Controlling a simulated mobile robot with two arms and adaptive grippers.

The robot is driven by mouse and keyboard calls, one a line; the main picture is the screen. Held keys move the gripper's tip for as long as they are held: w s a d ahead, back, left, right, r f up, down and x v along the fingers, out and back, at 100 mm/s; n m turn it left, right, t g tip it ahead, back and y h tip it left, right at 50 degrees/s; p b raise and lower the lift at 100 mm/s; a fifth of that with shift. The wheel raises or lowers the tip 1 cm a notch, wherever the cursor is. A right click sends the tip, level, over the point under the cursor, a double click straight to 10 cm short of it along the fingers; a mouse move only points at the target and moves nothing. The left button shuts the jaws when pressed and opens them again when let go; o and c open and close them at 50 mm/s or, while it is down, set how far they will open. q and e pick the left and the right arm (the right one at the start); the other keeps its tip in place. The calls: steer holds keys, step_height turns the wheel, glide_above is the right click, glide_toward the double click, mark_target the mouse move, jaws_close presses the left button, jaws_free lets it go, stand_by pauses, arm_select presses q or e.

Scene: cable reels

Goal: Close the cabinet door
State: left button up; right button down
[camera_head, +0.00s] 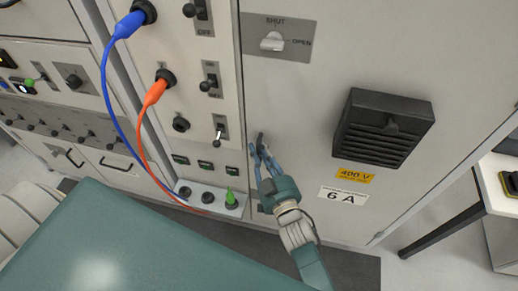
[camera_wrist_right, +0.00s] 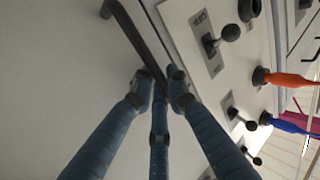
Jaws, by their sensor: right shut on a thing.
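The cabinet door (camera_head: 300,110) is the large pale panel with a black vent, a yellow 400 V label and a 6 A label. Its left edge lies close beside the switch panel; I cannot tell if it is fully flush. A dark bar handle (camera_wrist_right: 135,38) stands upright near that edge and is mostly hidden by my fingers in the head view. My right gripper (camera_head: 262,152) is shut on the handle, with its blue fingers around the lower part in the wrist view (camera_wrist_right: 160,92). A light latch knob (camera_head: 273,41) sits on a SHUT/OPEN plate above. My left gripper is not in view.
The switch panel (camera_head: 185,50) left of the door carries toggles, a blue plug (camera_head: 130,24) and an orange plug (camera_head: 155,92) with hanging cables. A low ledge with sockets (camera_head: 209,197) juts out below it. A table (camera_head: 495,190) stands at the right.

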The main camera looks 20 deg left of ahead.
steer(key=shift+w+a+r, duration=0.1)
steer(key=shift+w+r, duration=0.1)
steer(key=shift+r, duration=0.45)
steer(key=c, duration=1.8)
jaws_free()
steer(key=shift+o, duration=0.2)
steer(key=shift+f, duration=0.15)
steer(key=v, duration=1.2)
steer(key=shift+f, duration=0.25)
